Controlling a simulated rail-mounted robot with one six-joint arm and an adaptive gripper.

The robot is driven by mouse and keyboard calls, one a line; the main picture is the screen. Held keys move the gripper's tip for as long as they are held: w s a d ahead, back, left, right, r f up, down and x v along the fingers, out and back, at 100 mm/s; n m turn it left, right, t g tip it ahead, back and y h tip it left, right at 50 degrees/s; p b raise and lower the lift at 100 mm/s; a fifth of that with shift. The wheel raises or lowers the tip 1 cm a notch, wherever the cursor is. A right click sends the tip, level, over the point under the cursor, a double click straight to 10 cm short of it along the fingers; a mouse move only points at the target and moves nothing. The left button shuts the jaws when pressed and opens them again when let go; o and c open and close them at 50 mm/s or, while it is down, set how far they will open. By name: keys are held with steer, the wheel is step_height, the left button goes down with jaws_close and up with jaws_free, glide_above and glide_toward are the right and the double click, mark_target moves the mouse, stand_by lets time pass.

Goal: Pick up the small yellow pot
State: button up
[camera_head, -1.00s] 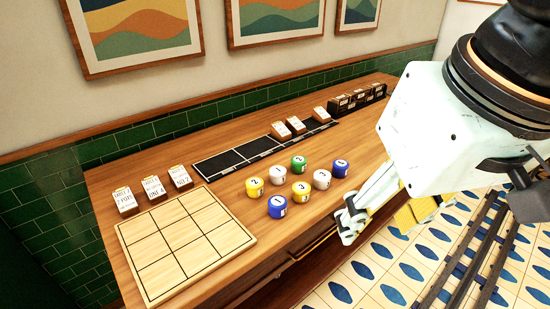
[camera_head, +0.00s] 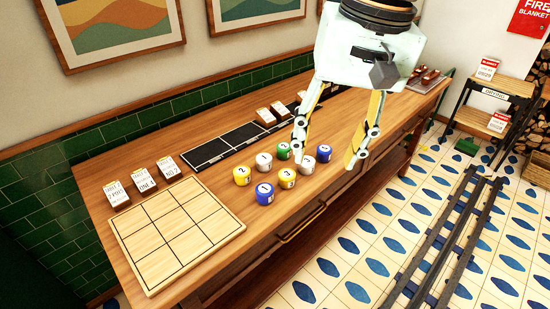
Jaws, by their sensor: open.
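Two yellow pots stand upright among a group of small round pots on the wooden counter (camera_head: 140,165). One yellow pot (camera_head: 242,176) is at the group's left and seems marked 2. The other yellow pot (camera_head: 287,179) is at the front and seems marked 3. They look close in size, and I cannot tell which is the small one. My gripper (camera_head: 325,158) points down with its fingers spread and empty. In the picture it overlaps the right side of the group, right of both yellow pots. Its height above the counter is unclear.
Blue pots (camera_head: 264,194) (camera_head: 324,153), white pots (camera_head: 264,161) (camera_head: 307,165) and a green pot (camera_head: 284,151) stand close around the yellow ones. A gridded wooden board (camera_head: 170,235) lies at left. A black tray (camera_head: 215,150) and several label cards (camera_head: 143,181) lie behind.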

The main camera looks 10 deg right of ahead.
steer(key=w+d+f+m+g+y+p, duration=0.1)
steer(key=w+f+m+p, duration=0.15)
steer(key=w, duration=0.45)
steer(key=w+d+f+m+g+p, duration=0.1)
steer(key=w+m+p, duration=0.15)
steer(key=w, duration=0.55)
steer(key=m+g+y+p, duration=0.2)
steer(key=m+p, duration=0.1)
steer(key=p, duration=0.3)
glide_above(288, 173)
steer(key=w+d, duration=0.1)
steer(key=d, duration=0.3)
step_height(288, 173, down, 10)
steer(key=r, duration=0.1)
steer(key=shift+w+d+f+m+p, duration=0.15)
steer(key=shift+w+f+m+p, duration=0.3)
steer(key=shift+f, duration=0.5)
steer(key=shift+f, duration=0.1)
steer(key=shift+b+x, duration=0.55)
steer(key=shift+x, duration=3.65)
steer(key=shift+w+f, duration=0.1)
steer(key=shift+w, duration=0.05)
steer(key=shift+b+x, duration=0.35)
steer(key=shift+x, duration=2.2)
steer(key=c, duration=1)
